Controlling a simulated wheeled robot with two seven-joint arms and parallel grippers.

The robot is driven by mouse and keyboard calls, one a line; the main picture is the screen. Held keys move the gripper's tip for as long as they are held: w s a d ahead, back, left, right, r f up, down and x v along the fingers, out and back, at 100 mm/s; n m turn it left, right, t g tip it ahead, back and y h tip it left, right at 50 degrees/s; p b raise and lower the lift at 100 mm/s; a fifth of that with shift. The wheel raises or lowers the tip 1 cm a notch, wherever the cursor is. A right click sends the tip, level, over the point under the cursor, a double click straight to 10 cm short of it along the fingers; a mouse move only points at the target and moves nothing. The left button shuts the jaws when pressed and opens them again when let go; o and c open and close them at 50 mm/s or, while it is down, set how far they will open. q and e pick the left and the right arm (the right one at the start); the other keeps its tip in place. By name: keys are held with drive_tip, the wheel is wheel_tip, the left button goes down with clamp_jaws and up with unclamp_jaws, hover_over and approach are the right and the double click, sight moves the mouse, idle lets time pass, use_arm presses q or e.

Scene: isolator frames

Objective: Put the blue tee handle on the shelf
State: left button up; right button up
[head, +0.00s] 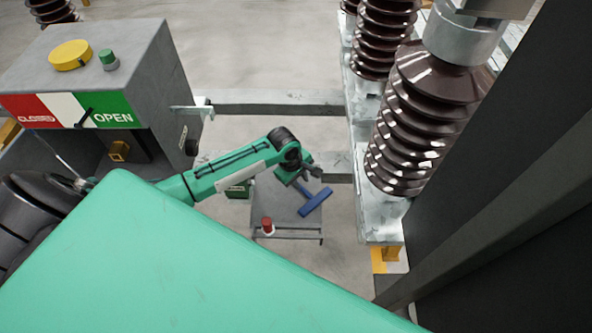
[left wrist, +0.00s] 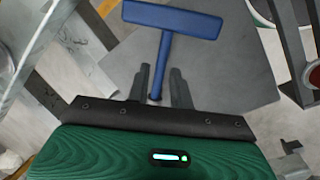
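The blue tee handle (head: 316,202) has a flat crossbar and a thin stem. In the left wrist view its crossbar (left wrist: 172,19) points away from me and its stem runs back between my fingers. My left gripper (head: 306,176) appears shut on the stem, also in the left wrist view (left wrist: 160,84). The handle seems to be above a grey shelf-like top (head: 285,222), its crossbar reaching past the right edge. Its exact height above that surface is hard to tell. The shelf also shows in the left wrist view (left wrist: 225,75). My right gripper is not in view.
A red-capped item (head: 267,226) stands at the shelf's front left, and a green box (head: 238,190) at its left. Brown ribbed insulators (head: 425,115) on a pale metal beam rise at right. A grey switch box (head: 110,75) stands at left. A crossbeam (head: 275,103) lies behind.

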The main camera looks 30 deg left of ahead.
use_arm(q)
drive_tip(key=v, duration=0.7)
drive_tip(key=shift+r+b, duration=0.25)
drive_tip(key=shift+b, duration=0.15)
